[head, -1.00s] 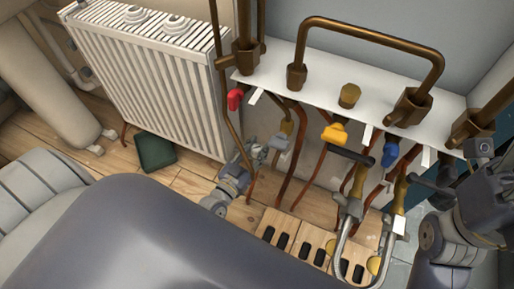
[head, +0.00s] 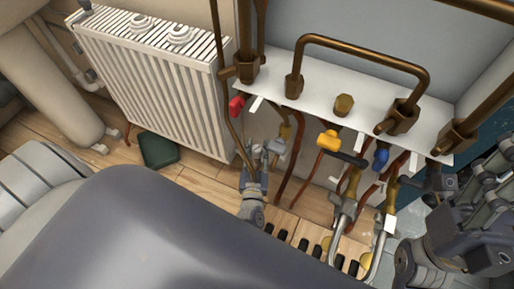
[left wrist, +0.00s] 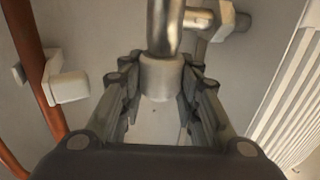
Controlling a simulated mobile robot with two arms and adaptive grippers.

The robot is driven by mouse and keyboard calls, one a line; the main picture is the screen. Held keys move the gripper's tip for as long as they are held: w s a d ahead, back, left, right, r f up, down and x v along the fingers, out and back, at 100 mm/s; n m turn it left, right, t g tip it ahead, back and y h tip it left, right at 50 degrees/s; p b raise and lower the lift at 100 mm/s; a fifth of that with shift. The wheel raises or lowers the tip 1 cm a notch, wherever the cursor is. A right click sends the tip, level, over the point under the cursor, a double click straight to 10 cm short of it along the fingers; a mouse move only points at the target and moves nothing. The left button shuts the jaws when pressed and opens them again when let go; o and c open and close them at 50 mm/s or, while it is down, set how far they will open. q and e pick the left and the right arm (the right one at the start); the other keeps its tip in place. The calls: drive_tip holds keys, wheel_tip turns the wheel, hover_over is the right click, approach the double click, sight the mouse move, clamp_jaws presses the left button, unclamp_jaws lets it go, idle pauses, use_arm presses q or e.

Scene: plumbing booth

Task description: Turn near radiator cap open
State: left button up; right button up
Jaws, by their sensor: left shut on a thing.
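In the left wrist view, a pale cylindrical cap (left wrist: 162,78) sits on the end of a shiny metal pipe fitting, between the two dark fingers of my left gripper (left wrist: 158,95). The fingers are shut on the cap from both sides. In the head view my left gripper (head: 262,152) is low beside the right end of the white radiator (head: 150,85); the cap cannot be made out there. My right gripper (head: 438,183) is partly in view at the right, near the pipes; its fingers are too unclear to read.
A white shelf (head: 322,103) carries brown pipes and fittings. Copper pipes run down beside my left gripper. A green box (head: 158,149) lies on the wooden floor.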

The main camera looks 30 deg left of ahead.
idle(0.6)
use_arm(q)
drive_tip(key=o, duration=0.8)
drive_tip(key=shift+w, duration=0.1)
drive_tip(key=shift+o, duration=1.4)
